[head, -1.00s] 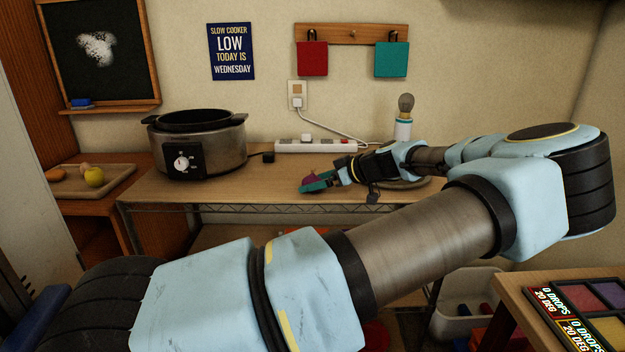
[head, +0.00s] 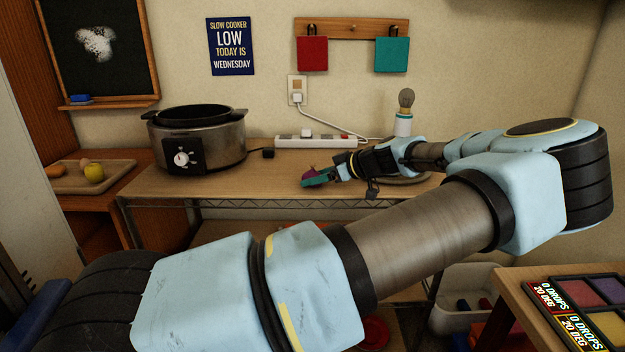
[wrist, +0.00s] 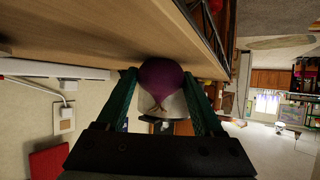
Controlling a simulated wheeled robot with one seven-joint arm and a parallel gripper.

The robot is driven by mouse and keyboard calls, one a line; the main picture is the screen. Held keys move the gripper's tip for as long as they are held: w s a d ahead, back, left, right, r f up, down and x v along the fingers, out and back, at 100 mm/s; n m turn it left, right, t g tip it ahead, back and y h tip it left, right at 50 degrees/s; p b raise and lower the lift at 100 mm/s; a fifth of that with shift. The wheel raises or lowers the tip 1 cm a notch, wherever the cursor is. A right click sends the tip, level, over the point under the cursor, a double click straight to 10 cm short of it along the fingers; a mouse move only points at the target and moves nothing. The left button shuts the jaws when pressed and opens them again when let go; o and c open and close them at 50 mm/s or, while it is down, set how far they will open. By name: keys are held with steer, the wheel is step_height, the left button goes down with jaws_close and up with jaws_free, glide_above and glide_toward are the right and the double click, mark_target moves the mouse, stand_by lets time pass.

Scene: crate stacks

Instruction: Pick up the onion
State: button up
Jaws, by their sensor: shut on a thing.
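The onion (wrist: 160,82) is a round purple bulb with pale roots, seen in the wrist view between the two green fingers of my gripper (wrist: 162,100). My gripper is shut on it, with a finger against each side. In the head view the onion (head: 309,171) is a small purple patch, partly hidden by the teal fingers of my gripper (head: 318,179). The gripper is over the front part of the wooden table (head: 270,184). I cannot tell how far the onion is above the tabletop.
A slow cooker (head: 197,140) stands on the table to the left. A white power strip (head: 307,141) lies along the wall behind the gripper. A tray (head: 70,186) with several foods is at the far left. A bulb lamp (head: 404,115) stands at the back right.

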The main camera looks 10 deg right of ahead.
steer(key=shift+c, duration=0.7)
steer(key=shift+r, duration=0.15)
